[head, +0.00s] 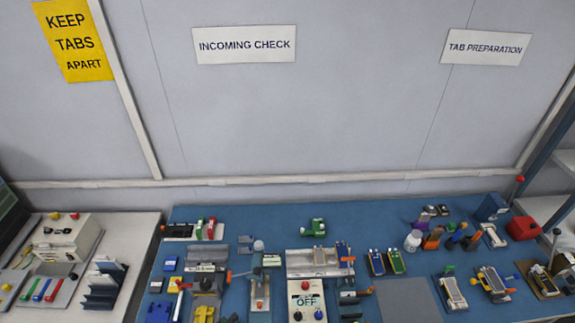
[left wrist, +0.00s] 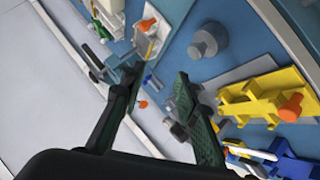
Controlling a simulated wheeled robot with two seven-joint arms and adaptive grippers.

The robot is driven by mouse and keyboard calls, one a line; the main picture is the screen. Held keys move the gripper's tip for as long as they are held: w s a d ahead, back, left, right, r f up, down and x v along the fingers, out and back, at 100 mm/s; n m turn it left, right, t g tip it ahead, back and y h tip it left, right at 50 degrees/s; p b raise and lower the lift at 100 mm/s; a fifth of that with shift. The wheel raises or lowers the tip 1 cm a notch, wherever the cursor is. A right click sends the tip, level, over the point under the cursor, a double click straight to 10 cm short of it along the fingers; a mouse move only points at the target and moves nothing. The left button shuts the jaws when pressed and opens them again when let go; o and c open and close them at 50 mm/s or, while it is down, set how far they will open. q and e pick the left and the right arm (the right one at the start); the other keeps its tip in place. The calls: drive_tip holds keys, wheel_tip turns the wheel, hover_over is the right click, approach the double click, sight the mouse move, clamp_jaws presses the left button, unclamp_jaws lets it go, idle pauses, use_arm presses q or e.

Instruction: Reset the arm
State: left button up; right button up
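My left gripper (left wrist: 160,72) is open in the left wrist view, its two dark fingers spread with nothing held between them. It is above the front part of the blue bench, near small fixtures. My right gripper does not show in either view. A yellow fixture (left wrist: 265,95) with an orange knob lies right of the fingers in the left wrist view. A grey round knob (left wrist: 210,40) stands beyond the right fingertip.
The blue bench (head: 270,213) carries many small tools and cells. A control box marked OFF (head: 307,299) stands near its front middle. A grey mat (head: 407,300) is bare. A red box (head: 523,228) is at the right. A white side table (head: 135,232) stands left.

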use_arm(q)
drive_tip(key=s+a+m+g+y, duration=0.5)
drive_tip(key=s+a+g, duration=0.2)
drive_tip(key=s+a, duration=0.8)
wheel_tip(320, 180, down, 35)
drive_tip(key=s+d+g+b, duration=0.1)
drive_tip(key=s+d+b, duration=0.1)
drive_tip(key=b, duration=0.4)
drive_tip(key=s+f+m+g+b, duration=0.1)
drive_tip(key=s+f+b, duration=0.3)
drive_tip(key=s+f, duration=1.5)
wheel_tip(320, 180, down, 2)
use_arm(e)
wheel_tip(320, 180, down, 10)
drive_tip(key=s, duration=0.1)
use_arm(q)
drive_tip(key=shift+s+a, duration=0.1)
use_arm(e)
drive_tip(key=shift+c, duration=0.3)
